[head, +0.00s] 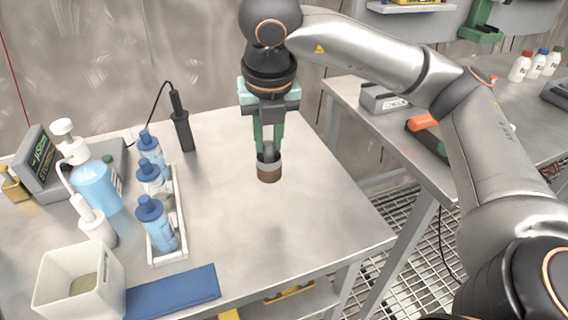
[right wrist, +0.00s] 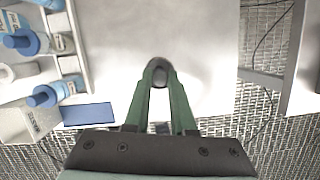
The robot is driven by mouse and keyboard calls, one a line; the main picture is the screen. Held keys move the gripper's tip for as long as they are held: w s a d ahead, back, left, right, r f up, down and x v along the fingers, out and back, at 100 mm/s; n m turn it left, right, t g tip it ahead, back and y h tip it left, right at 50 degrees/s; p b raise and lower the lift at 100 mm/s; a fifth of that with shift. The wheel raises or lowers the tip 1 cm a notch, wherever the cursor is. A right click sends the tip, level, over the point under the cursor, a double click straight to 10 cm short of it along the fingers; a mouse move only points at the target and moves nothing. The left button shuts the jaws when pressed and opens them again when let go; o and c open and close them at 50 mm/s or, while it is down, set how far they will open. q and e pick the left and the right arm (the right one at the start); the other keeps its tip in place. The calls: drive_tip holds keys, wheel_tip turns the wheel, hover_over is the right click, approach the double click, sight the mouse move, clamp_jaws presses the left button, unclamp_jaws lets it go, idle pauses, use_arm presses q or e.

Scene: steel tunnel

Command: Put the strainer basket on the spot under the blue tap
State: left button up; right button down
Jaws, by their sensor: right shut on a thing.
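My right gripper (head: 268,150) points straight down over the steel table with its green fingers close together. It is shut on the grey knob of a small round thing (head: 269,172) with a grey rim and a brown lower band. In the right wrist view the fingers (right wrist: 159,75) meet at a dark grey rounded top (right wrist: 159,64). I cannot tell for sure that this is the strainer basket, or whether its bottom touches the table. No blue tap and no marked spot show in either view. My left gripper is not in view.
The steel table (head: 310,225) is clear around the held thing. A second bench (head: 385,130) stands right.

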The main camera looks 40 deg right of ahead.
drive_tip(key=d+f, duration=0.1)
drive_tip(key=f, duration=0.2)
drive_tip(key=w+d+f, duration=0.1)
drive_tip(key=d+f, duration=0.1)
drive_tip(key=d+f+b, duration=0.1)
drive_tip(key=f, duration=0.2)
drive_tip(key=shift+w+d+f, duration=0.3)
drive_tip(key=shift+w+d, duration=0.05)
drive_tip(key=shift+f, duration=0.2)
drive_tip(key=shift+f+b, duration=0.2)
drive_tip(key=shift+b, duration=0.1)
drive_tip(key=c, duration=0.8)
unclamp_jaws()
drive_tip(key=shift+o, duration=0.2)
drive_tip(key=shift+r, duration=0.1)
